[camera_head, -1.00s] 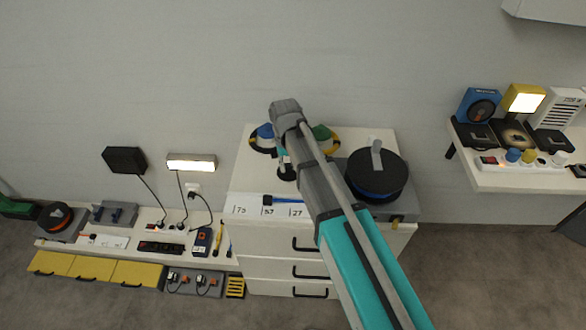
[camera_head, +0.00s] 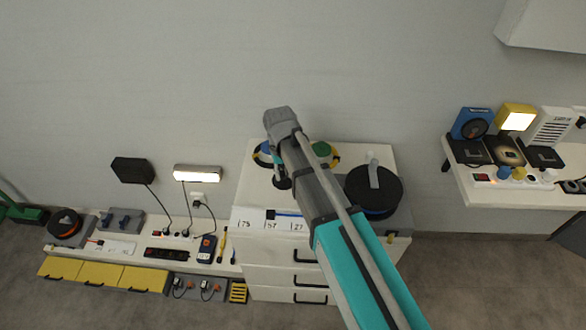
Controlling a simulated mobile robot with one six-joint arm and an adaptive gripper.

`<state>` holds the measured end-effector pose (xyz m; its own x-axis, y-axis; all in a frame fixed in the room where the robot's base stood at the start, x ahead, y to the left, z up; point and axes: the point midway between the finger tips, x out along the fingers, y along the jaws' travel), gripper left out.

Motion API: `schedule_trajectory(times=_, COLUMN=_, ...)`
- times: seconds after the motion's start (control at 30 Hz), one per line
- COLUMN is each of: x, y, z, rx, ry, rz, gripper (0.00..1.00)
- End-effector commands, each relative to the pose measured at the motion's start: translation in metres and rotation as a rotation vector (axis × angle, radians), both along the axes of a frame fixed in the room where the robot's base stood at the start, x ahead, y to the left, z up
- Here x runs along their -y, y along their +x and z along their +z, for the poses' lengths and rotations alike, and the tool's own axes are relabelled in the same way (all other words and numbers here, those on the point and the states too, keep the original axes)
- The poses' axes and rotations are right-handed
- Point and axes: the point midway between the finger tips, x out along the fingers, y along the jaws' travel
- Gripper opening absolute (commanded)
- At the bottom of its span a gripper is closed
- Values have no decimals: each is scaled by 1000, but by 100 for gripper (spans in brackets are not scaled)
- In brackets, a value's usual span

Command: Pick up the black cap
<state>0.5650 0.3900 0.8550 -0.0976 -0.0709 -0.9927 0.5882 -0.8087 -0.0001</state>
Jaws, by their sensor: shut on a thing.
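The black cap (camera_head: 282,184) shows as a small dark round shape on or just above the white cabinet top, left of my arm. My gripper (camera_head: 280,177) points down from the grey wrist and is shut on the black cap. The fingers are small and partly hidden by my arm, and I cannot tell whether the cap is clear of the surface.
A blue cap (camera_head: 264,148) and a green cap (camera_head: 321,149) stand behind on the white cabinet (camera_head: 263,222). A black spool (camera_head: 372,190) stands at its right. A low bench (camera_head: 130,257) lies left; a white table (camera_head: 495,197) stands right.

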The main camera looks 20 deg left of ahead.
Motion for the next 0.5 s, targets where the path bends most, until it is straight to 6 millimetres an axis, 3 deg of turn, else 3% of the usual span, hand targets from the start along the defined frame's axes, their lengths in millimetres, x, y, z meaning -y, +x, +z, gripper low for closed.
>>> schedule_trajectory(times=0.1, x=-3, y=-12, z=20, rx=0, ry=0, rz=0, gripper=5)
schedule_trajectory(times=0.5, x=-26, y=-77, z=52, rx=0, ry=0, rz=1, gripper=5)
